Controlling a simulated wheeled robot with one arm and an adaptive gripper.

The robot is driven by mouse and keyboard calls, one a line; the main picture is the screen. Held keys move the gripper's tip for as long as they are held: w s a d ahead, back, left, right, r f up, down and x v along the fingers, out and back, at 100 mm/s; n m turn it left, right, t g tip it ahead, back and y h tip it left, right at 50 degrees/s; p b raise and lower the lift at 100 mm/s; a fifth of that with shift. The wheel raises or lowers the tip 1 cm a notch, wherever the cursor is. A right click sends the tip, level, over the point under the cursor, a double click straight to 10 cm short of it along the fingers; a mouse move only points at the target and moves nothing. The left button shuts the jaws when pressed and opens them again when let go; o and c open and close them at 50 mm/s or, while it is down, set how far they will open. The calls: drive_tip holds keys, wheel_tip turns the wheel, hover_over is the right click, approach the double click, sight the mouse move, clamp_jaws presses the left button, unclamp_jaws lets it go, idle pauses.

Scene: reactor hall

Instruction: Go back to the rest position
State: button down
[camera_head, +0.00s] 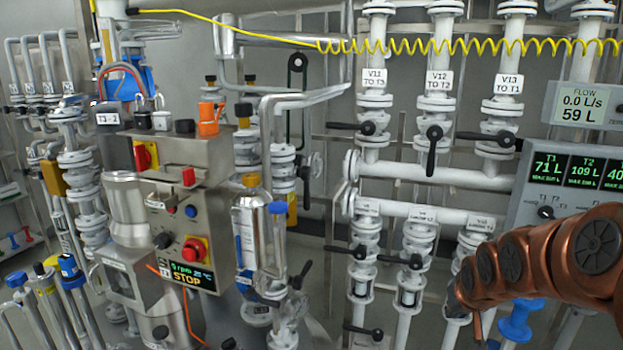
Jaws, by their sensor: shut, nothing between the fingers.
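My copper-coloured arm reaches in from the right edge and bends toward the lower right of the piping. Its far end is in front of the lower valves. I cannot make out any gripper fingers there. The arm hides part of the pipes behind it and the lower part of the grey display panel (535,160).
Valves with black levers and white signs V11 (374,78), V12 (438,80) and V13 (508,84) line the pipes. A steel control box (175,205) with a red knob and STOP display stands left. A yellow coiled hose (440,46) crosses above.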

drive_tip(key=s+a+g, duration=0.2)
drive_tip(key=s+a, duration=0.2)
drive_tip(key=s, duration=0.7)
drive_tip(key=s+a+g, duration=0.3)
drive_tip(key=s+a, duration=0.1)
drive_tip(key=s, duration=0.8)
drive_tip(key=s+a+n+g+y, duration=0.1)
drive_tip(key=s+a+g, duration=0.2)
drive_tip(key=s, duration=0.8)
drive_tip(key=shift+s+a+f, duration=0.2)
drive_tip(key=shift+a+f, duration=0.15)
drive_tip(key=shift+a, duration=0.45)
